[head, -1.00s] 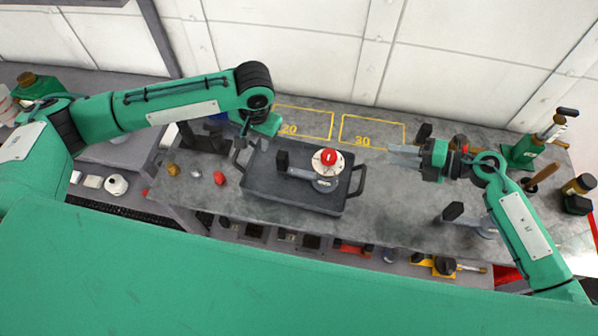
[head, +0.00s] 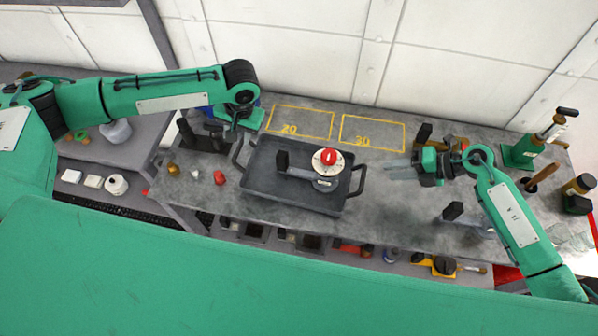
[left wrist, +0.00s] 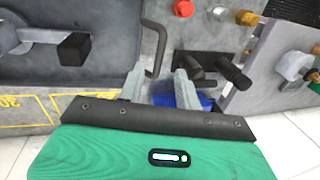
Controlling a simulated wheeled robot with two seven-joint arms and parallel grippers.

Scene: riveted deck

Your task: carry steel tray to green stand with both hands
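The dark grey steel tray (head: 262,190) lies on the workbench in the middle of the head view, with a loop handle at each end. A metal fitting with a red knob (head: 328,158) sits in it. My left gripper (left wrist: 160,82) is open in the left wrist view, with the tray's handle (left wrist: 158,48) just beyond its fingertips, not gripped. In the head view its fingers are hidden under the wrist. My right gripper (head: 396,169) is open and empty, to the right of the tray's right handle (head: 358,181). A green stand-like object (head: 521,152) is at the back right.
Yellow outlined areas marked 20 (head: 300,122) and 30 (head: 372,132) are clear behind the tray. A black clamp-like object (head: 203,136) stands left of the tray, with a red piece (head: 219,178) in front. Another metal fitting (head: 465,220) lies at the right.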

